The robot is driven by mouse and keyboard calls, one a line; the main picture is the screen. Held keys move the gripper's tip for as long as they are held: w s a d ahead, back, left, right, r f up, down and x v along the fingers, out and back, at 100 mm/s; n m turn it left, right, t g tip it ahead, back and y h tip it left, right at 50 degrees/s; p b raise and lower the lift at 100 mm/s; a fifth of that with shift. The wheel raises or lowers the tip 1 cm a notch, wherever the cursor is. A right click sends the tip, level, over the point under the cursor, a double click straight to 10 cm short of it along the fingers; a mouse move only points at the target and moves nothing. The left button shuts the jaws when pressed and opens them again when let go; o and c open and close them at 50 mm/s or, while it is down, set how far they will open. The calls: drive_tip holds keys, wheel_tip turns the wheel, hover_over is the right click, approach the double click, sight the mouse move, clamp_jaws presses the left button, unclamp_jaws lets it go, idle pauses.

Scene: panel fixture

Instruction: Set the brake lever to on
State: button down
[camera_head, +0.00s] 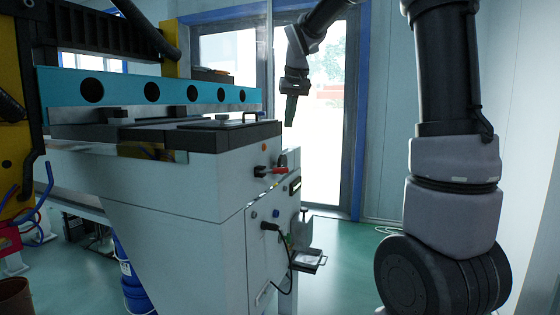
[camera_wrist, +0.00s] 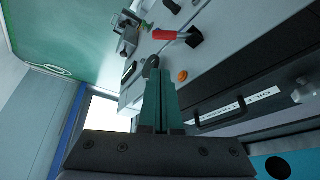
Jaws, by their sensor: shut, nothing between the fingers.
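The lever with a red grip (camera_head: 272,170) is on the upper part of the machine's white side panel. In the wrist view the red grip (camera_wrist: 166,35) points left from its black pivot (camera_wrist: 194,38). My gripper (camera_head: 289,122) hangs above and slightly right of the lever in the head view, apart from it. In the wrist view my gripper's green fingers (camera_wrist: 158,75) are together and hold nothing. The lever lies beyond their tips. I cannot read any on or off marking.
An orange button (camera_wrist: 182,76) and a dark round knob (camera_wrist: 151,64) are near the lever. A black handle (camera_wrist: 220,117) stands on the machine's dark top. Lower on the panel are a cable plug (camera_head: 268,226) and a small tray (camera_head: 308,260). Open floor lies right of the machine.

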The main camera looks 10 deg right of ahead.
hover_over(278, 171)
drive_tip(key=w+d, duration=0.1)
drive_tip(key=w, duration=0.1)
wheel_tip(278, 171, down, 2)
drive_tip(key=shift+n, duration=0.3)
wheel_tip(278, 171, down, 12)
drive_tip(key=shift+w+r, duration=0.1)
